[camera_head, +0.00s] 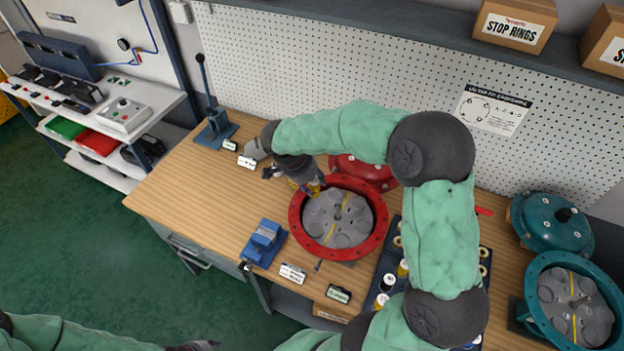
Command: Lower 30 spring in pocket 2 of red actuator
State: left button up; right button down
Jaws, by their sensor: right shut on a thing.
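The red actuator (381,237) stands open on the wooden bench, with a grey round plate (336,232) inside. The plate has several round pockets and a yellow stripe across it. My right gripper (304,181) reaches down at the actuator's upper left rim. It is shut on a small yellowish thing (313,187), which seems to be the spring and is mostly hidden by the fingers. I cannot tell whether it is over the rim or inside it, and no pocket number is readable. My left gripper (200,346) shows only in part at the bottom edge, away from the bench.
A red cover (362,172) lies behind the actuator, partly under my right arm. A dark tray (379,274) with yellow and white pieces stands to the right. A blue fixture (264,243) is at left. A teal actuator (535,306) is far right.

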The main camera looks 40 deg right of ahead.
jog(key=shift+f+b, duration=0.5)
jog(key=shift+f, duration=1.65)
jog(key=shift+b, duration=0.55)
jog(key=shift+f+b, duration=0.1)
jog(key=shift+b, duration=0.45)
jog(key=shift+f+b, duration=1.55)
jog(key=c, duration=0.7)
grip_release()
jog(key=v, duration=1.2)
